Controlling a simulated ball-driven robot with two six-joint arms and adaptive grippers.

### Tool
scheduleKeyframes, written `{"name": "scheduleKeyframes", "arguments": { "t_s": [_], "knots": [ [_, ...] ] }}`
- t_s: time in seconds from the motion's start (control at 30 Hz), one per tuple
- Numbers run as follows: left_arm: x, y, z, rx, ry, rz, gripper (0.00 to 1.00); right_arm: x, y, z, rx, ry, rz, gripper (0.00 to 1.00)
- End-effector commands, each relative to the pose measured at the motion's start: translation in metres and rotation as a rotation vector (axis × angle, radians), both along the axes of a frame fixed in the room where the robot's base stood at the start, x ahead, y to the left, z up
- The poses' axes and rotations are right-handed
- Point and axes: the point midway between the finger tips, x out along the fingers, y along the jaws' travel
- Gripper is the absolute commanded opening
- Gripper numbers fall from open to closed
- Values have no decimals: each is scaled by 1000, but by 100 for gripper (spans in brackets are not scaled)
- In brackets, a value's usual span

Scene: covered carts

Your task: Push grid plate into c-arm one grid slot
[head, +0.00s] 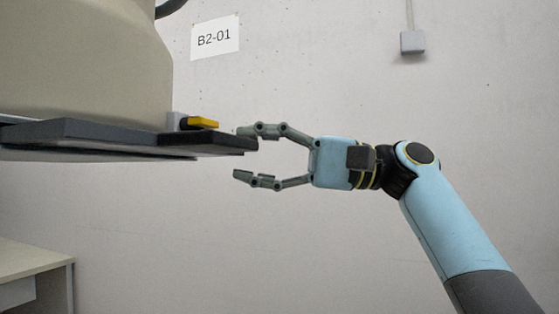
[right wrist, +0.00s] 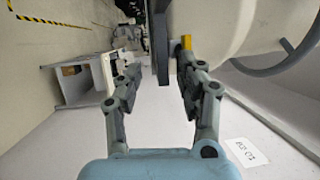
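A beige rounded c-arm housing (head: 85,65) fills the upper left of the head view. A flat dark grey slot body (head: 80,136) lies under it. A black plate end, which looks like the grid plate (head: 215,143), sticks out at its right. A yellow tab (head: 203,123) sits above it. My right gripper (head: 243,153) is open, its fingertips above and below the plate's outer end. In the right wrist view the dark plate edge (right wrist: 161,60) lies between the spread fingers (right wrist: 158,75), with gaps visible. I cannot tell whether a finger touches it. The left gripper is not in view.
A pale table (head: 35,265) stands at the lower left. The wall behind carries a B2-01 sign (head: 215,38) and a grey box (head: 412,42). The space below the plate and around my right arm looks clear. A dark curved bar (right wrist: 275,65) shows in the right wrist view.

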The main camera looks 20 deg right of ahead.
Motion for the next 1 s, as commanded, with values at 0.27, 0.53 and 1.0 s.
{"name": "scheduleKeyframes", "arguments": {
  "t_s": [0.27,0.53,1.0],
  "knots": [
    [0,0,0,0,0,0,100,-8,-39,-7,-5,6,0,39],
    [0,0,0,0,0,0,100,-10,-43,-8,-2,9,2,39],
    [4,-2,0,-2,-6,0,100,-5,-44,-9,-74,-252,-50,0]
  ]
}}
